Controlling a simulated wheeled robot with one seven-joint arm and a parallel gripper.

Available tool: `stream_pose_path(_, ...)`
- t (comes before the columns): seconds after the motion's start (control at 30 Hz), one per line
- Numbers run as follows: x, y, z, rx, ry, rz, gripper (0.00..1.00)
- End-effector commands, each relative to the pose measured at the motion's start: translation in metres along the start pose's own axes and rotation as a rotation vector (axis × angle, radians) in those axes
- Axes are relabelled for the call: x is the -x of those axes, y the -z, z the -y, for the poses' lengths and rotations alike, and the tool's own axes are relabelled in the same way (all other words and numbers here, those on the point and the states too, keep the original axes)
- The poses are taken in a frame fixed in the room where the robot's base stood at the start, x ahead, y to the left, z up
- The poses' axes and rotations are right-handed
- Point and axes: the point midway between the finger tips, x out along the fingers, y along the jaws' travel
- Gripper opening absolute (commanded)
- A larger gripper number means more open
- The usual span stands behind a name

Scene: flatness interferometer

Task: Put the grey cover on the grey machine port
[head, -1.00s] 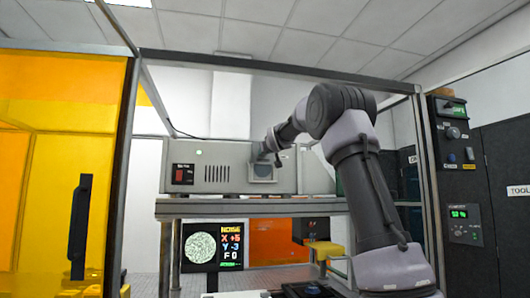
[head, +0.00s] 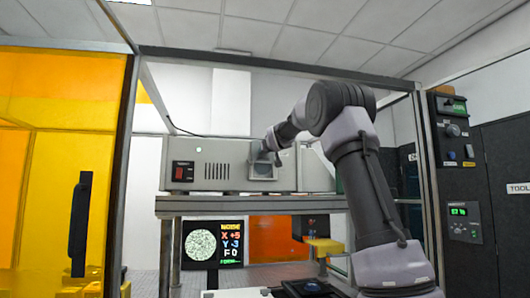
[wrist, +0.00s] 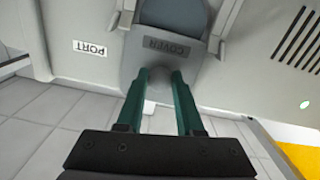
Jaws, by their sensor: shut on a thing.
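The grey machine (head: 215,165) sits on a shelf, and its port (head: 262,171) shows as a dark opening in a pale frame. In the wrist view, which is upside down, the port opening (wrist: 172,12) lies between two side brackets. The grey cover (wrist: 140,62), marked COVER, is in front of the machine face at the opening's upper side. My gripper (wrist: 160,78) is shut on the cover's small round knob. I cannot tell whether the cover touches the face or sits in the brackets. In the head view my gripper end is just above the port, and the cover is hard to make out.
A PORT label (wrist: 90,48) is on the machine face beside the brackets. A monitor (head: 213,244) stands below the shelf (head: 250,207). A metal frame post (head: 425,180) and a control panel (head: 455,165) are on the right. Yellow panels (head: 50,180) are on the left.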

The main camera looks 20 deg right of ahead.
Motion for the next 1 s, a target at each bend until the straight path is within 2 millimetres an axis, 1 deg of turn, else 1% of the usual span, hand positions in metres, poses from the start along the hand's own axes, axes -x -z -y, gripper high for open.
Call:
stream_pose_path(0.23,0.000,-0.001,0.000,0.000,0.000,0.000,0.00)
stream_pose_path(1.0,0.000,-0.012,0.002,0.000,0.001,0.000,0.00)
